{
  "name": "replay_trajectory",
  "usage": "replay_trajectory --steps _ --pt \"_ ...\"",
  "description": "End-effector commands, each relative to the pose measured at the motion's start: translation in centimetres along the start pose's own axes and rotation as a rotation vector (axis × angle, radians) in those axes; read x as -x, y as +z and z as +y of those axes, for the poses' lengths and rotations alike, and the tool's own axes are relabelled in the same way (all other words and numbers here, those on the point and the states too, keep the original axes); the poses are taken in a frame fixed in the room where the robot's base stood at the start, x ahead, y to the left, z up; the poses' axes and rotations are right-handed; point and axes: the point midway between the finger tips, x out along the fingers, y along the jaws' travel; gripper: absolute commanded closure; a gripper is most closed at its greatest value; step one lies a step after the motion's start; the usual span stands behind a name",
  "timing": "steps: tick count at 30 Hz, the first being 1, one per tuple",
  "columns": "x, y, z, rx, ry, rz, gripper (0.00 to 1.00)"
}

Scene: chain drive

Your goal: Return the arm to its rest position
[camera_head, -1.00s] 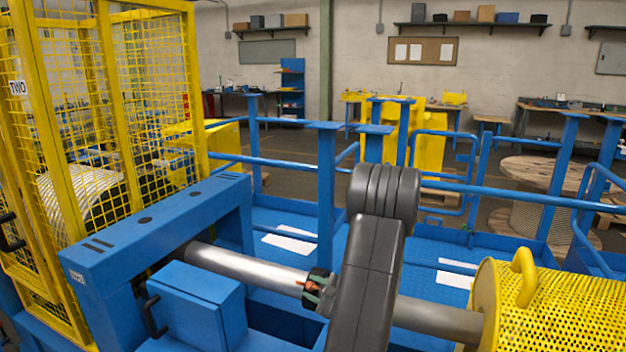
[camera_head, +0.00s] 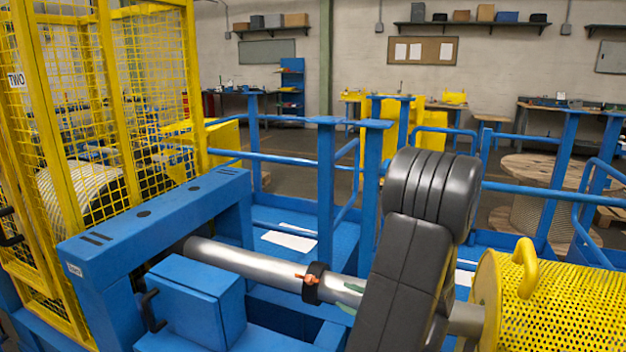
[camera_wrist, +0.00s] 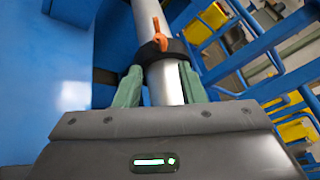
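My gripper (camera_wrist: 160,68) shows two green fingers spread apart in the wrist view, with nothing held between them. The silver shaft (camera_wrist: 143,20) runs behind the gap, with a black collar (camera_wrist: 164,49) and an orange lever (camera_wrist: 160,36) on it just beyond the fingertips. In the head view the collar (camera_head: 313,284) sits around the shaft (camera_head: 247,263), with the lever (camera_head: 305,278) on its near side. One green finger shows just right of the collar, apart from it. My dark arm hides the rest of the gripper and part of the shaft.
A blue frame (camera_head: 150,212) and blue box (camera_head: 195,305) stand left of the shaft. A yellow perforated guard (camera_head: 560,300) is at the right end. Blue railings (camera_head: 326,190) stand behind, and a yellow mesh cage (camera_head: 150,90) is at far left.

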Motion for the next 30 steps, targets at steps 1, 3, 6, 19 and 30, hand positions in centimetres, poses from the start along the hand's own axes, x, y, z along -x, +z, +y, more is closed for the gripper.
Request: replay_trajectory --steps 1,3,6,19,30 --pt "-1.1 0.2 0.1 0.000 0.006 -0.005 0.64" --pt "-2.3 0.2 0.1 0.000 0.006 -0.005 0.64" --pt "-4.1 0.2 0.1 0.001 0.006 -0.006 0.64" --pt "-12.7 0.2 0.1 0.001 0.005 -0.005 0.64" --pt "-12.9 0.5 -0.6 0.045 0.094 -0.002 0.64"
